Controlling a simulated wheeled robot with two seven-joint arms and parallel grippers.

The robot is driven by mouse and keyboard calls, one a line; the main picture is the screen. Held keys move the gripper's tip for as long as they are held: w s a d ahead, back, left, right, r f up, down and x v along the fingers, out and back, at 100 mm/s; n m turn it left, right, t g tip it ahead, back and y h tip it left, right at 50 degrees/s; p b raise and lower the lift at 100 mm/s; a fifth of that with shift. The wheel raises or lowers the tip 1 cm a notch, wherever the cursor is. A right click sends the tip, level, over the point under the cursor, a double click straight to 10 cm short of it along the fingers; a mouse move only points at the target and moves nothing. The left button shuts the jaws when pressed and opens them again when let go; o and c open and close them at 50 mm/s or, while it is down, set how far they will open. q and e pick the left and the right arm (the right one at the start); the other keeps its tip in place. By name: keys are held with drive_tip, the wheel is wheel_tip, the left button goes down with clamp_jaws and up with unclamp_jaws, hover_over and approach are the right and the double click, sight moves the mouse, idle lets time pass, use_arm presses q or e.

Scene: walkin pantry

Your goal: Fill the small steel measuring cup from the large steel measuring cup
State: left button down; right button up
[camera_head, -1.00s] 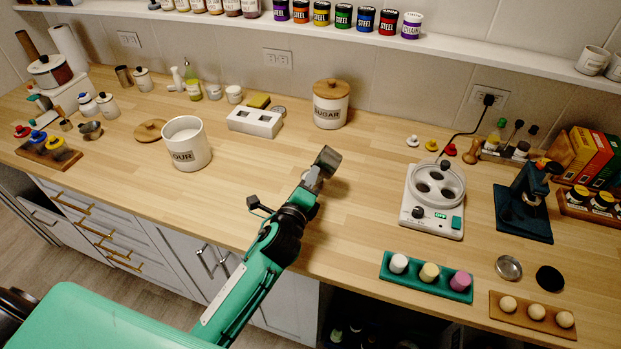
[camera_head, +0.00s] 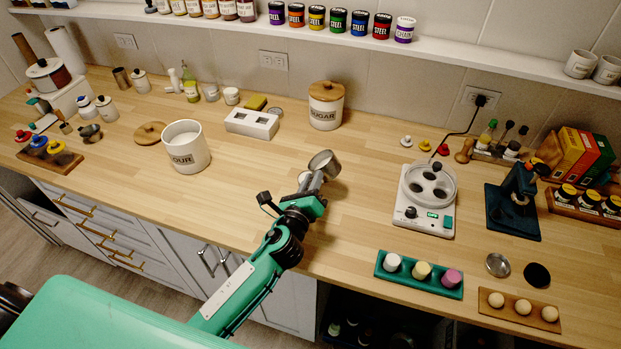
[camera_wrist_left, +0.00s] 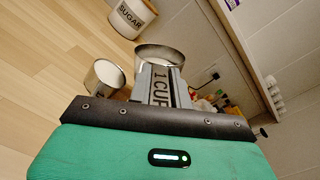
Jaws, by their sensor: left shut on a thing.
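The large steel measuring cup (camera_head: 325,164) is in my left gripper (camera_head: 311,182), above the middle of the counter. In the head view a bit of grey metal beside the fingers may be this small cup, mostly hidden. What it rests on cannot be told. My right gripper is not in view.
The open flour canister (camera_head: 186,147) stands left, its wooden lid (camera_head: 149,133) behind it. The lidded sugar canister (camera_head: 326,106) stands behind my gripper. A white hotplate device (camera_head: 428,200) and a green tray (camera_head: 419,275) are right. Counter between flour and gripper is clear.

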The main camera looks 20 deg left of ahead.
use_arm(q)
drive_tip(key=shift+d+m+p, duration=0.1)
drive_tip(key=shift+m+p, duration=0.5)
drive_tip(key=shift+m, duration=0.3)
drive_tip(key=shift+d+f+m+p, duration=0.15)
drive_tip(key=shift+m+p, duration=0.5)
drive_tip(key=shift+m, duration=0.35)
drive_tip(key=shift+f+m+p, duration=0.1)
drive_tip(key=shift+m+p, duration=0.2)
drive_tip(key=shift+m, duration=0.4)
drive_tip(key=shift+f, duration=0.15)
drive_tip(key=shift+m, duration=0.3)
